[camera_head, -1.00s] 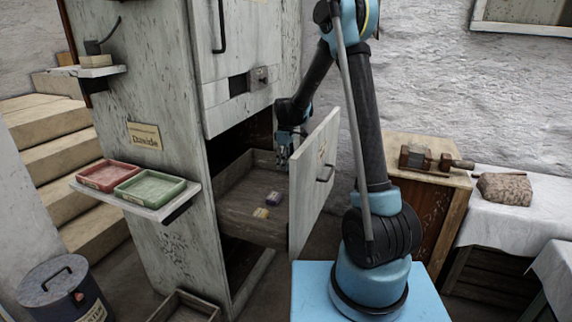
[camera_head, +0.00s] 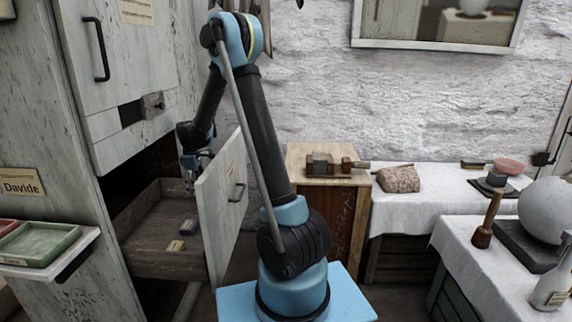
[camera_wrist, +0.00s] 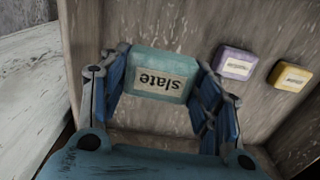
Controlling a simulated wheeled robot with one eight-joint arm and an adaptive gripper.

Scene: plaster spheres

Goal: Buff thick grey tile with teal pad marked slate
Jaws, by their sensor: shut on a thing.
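My gripper (camera_wrist: 160,90) is shut on the teal pad (camera_wrist: 163,65), with a finger on each side. Its label reads "slate", upside down in the wrist view. In the head view my gripper (camera_head: 190,178) is inside the open drawer (camera_head: 150,265), low behind its front panel; the pad cannot be made out there. A grey block (camera_head: 320,163) sits in a wooden clamp on the wooden stand. A small grey block (camera_head: 497,179) lies on a dark mat on the back table. I cannot tell which is the thick grey tile.
A purple pad (camera_wrist: 235,62) and a yellow pad (camera_wrist: 290,76) lie in the drawer. The drawer's front panel (camera_head: 222,205) stands between my gripper and the stand. A rough stone (camera_head: 399,179), a white sphere (camera_head: 548,208) and a bottle (camera_head: 552,285) are on the cloth-covered tables.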

